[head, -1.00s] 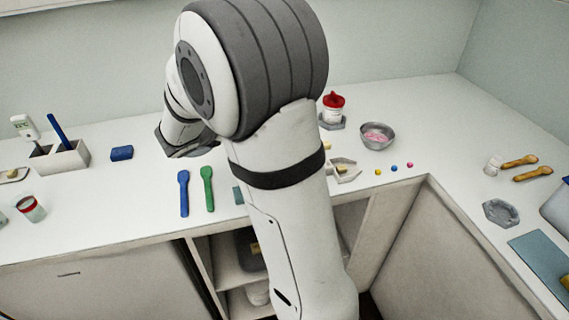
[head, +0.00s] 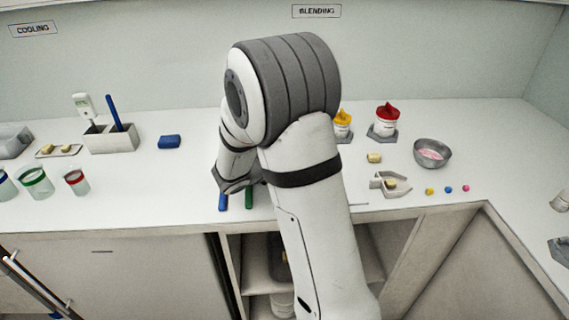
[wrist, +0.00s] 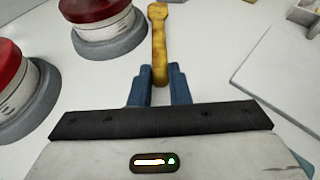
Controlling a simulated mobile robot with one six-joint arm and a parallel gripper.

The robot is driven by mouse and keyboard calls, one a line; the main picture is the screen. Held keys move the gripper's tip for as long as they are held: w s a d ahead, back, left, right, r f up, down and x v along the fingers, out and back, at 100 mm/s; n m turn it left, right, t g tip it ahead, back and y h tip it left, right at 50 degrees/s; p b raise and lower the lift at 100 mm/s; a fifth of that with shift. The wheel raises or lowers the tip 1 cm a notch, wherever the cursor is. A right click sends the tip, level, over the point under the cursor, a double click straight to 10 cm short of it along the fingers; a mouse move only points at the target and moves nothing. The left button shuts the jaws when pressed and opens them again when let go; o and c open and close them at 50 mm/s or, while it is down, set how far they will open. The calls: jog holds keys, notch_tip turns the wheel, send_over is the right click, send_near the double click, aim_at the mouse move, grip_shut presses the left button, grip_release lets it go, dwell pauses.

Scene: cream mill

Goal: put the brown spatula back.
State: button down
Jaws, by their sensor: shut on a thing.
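The brown spatula (wrist: 158,38) shows in the wrist view as a yellow-brown piece reaching away from me, with a wider far end at the top edge. My gripper (wrist: 160,84) is shut on its near part, between two blue fingers. I cannot tell whether the spatula touches the white surface below. In the head view my arm hides the fingers and the spatula.
Two red-lidded jars (wrist: 95,8) on grey bases stand left of the fingers in the wrist view. A pale flat panel (wrist: 285,70) lies to the right. In the head view, a steel bowl (head: 432,153) and a scoop (head: 388,185) stand right of my arm.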

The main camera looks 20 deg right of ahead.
jog(key=shift+f, duration=0.35)
jog(key=c, duration=1.4)
grip_release()
jog(key=shift+r, duration=0.1)
jog(key=shift+o, duration=0.2)
